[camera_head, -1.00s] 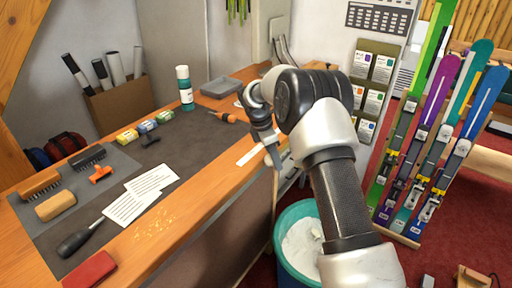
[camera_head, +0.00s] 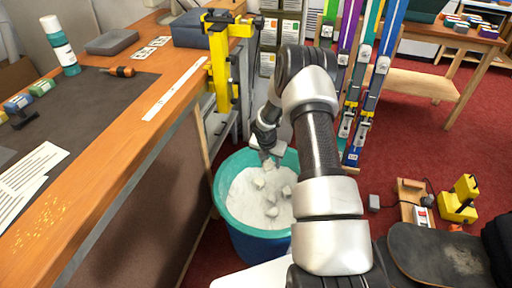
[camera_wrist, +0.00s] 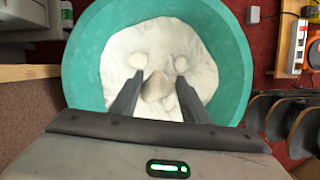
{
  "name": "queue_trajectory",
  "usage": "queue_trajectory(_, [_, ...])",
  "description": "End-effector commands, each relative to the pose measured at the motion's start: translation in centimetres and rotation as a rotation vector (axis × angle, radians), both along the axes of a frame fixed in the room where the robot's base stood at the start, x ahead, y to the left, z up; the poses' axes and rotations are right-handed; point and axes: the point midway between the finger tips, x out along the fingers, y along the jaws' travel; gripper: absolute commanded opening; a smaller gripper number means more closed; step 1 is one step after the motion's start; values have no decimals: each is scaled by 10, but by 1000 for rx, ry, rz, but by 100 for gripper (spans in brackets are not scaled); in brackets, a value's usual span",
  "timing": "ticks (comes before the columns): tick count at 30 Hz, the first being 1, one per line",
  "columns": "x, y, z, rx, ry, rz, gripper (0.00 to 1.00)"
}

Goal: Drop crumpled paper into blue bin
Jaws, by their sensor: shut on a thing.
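The bin (camera_head: 219,190) has a teal rim and a blue outer wall. It stands on the floor beside the bench, with a white liner inside. It also fills much of the wrist view (camera_wrist: 84,75). Several pale crumpled lumps lie in the liner. My gripper (camera_head: 267,158) is over the bin opening, pointing down. In the wrist view my gripper (camera_wrist: 160,85) is shut on a greyish crumpled paper (camera_wrist: 156,90), held between the dark fingers above the liner. In the head view the held paper is small and hard to separate from the fingers.
The wooden bench (camera_head: 122,150) runs along the left, close to the bin. A yellow clamp-like fixture (camera_head: 219,65) stands at its edge. Skis (camera_head: 366,85) lean behind the bin. A skateboard-like deck (camera_head: 438,255) and a yellow tool (camera_head: 459,200) are on the right. Red carpet is open beyond.

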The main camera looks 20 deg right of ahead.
Motion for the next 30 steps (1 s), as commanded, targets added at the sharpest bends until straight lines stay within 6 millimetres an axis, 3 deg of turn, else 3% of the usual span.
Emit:
queue_trajectory(1, [-7,-4,-18,0,3,22,21])
queue_trajectory(4, [-14,-8,-33,-1,1,57,21])
queue_trajectory(14, [-19,-10,-55,-1,-1,78,21])
queue_trajectory(24, [-18,-10,-94,0,-1,77,21])
queue_trajectory(30, [-18,-10,-99,0,-1,77,21])
